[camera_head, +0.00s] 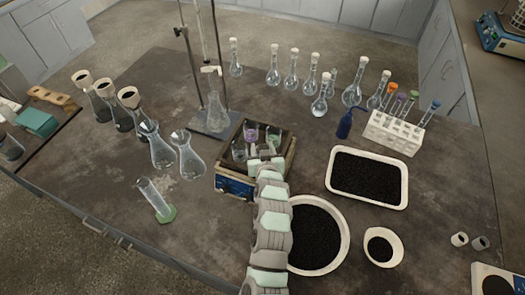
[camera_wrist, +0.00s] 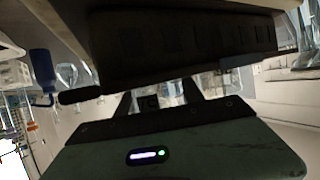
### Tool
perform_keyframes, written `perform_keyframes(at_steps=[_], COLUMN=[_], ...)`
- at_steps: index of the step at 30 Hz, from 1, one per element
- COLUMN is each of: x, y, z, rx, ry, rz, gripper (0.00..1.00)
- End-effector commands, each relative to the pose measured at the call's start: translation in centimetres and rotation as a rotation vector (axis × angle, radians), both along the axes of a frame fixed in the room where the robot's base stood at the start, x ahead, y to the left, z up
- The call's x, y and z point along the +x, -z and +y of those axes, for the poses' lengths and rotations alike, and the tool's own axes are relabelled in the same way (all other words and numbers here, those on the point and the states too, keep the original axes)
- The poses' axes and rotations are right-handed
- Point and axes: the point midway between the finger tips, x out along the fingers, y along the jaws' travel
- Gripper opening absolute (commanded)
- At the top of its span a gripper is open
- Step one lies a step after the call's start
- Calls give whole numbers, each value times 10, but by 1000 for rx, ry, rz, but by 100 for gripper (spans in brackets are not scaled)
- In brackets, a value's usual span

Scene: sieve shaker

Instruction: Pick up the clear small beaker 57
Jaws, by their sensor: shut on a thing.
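A blue-sided box (camera_head: 234,186) with a light rim stands at the middle of the table and holds several small beakers. A clear small beaker (camera_head: 239,151) stands at its left side. A purple-tinted beaker (camera_head: 251,133) and a green-tinted beaker (camera_head: 273,135) are at its back. My gripper (camera_head: 262,158) reaches down into the front of the box, to the right of that clear beaker. In the wrist view my gripper's fingers (camera_wrist: 163,97) are shut on a clear small beaker, largely hidden by the jaws and the dark box wall.
A round bowl (camera_head: 343,240) of black grains lies beside my arm, with a rectangular tray (camera_head: 400,205) of grains to the right. A blue wash bottle (camera_head: 345,125), stoppered flasks and a tube rack (camera_head: 395,136) stand behind. Two flasks (camera_head: 190,160) stand left of the box.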

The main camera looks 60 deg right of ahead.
Motion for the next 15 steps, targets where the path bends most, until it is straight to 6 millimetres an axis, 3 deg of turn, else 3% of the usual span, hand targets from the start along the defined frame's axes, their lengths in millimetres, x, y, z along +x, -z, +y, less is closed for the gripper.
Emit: perform_keyframes(at_steps=[15], x=[1], y=[-67], z=[0], rx=[-7], ry=[0], rz=[-4], gripper=[2])
